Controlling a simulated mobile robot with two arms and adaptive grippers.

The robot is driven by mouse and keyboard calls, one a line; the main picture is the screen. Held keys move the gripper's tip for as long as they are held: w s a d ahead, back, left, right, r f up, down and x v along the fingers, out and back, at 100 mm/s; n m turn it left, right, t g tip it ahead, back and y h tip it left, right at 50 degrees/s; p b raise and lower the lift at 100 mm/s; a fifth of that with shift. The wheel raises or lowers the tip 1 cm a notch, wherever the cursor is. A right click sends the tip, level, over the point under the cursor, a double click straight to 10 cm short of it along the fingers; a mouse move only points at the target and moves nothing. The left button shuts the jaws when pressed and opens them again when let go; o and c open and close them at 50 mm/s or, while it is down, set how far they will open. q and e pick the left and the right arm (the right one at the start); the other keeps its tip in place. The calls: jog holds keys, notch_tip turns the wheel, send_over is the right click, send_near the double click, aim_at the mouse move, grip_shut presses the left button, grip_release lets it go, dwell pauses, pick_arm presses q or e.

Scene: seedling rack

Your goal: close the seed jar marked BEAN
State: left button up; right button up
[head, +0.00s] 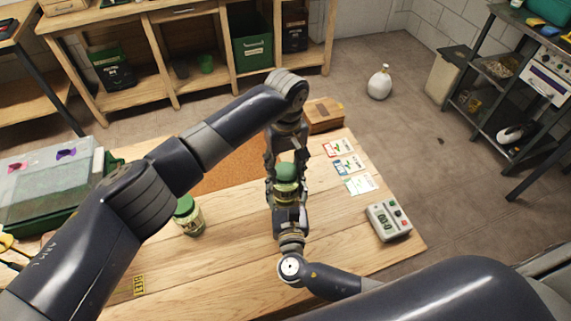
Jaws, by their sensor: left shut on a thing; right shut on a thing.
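A seed jar with a green lid (286,172) is held above the wooden table between my two grippers. My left gripper (286,163) comes down from above and is shut on the green lid. My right gripper (287,196) reaches up from the near side and is shut on the jar's body, which the fingers mostly hide. The lid sits on top of the jar; whether it is tight I cannot tell. A second green-lidded jar (190,220) stands on the table to the left. I cannot read a BEAN mark on either jar.
Seed packets (345,165) and a grey digital device (388,219) lie on the table's right side. A wooden box (323,115) is at the far edge. A green tray with a clear cover (50,185) is at the left. The front middle of the table is clear.

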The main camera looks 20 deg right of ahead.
grip_shut()
pick_arm(q)
jog(key=m, duration=0.4)
jog(key=shift+m, duration=0.4)
jog(key=m, duration=0.5)
jog(key=shift+f, duration=0.1)
jog(key=m, duration=0.6)
jog(key=shift+w+m, duration=0.1)
jog(key=shift+m, duration=0.3)
jog(key=m, duration=2.6)
jog(key=o, duration=0.7)
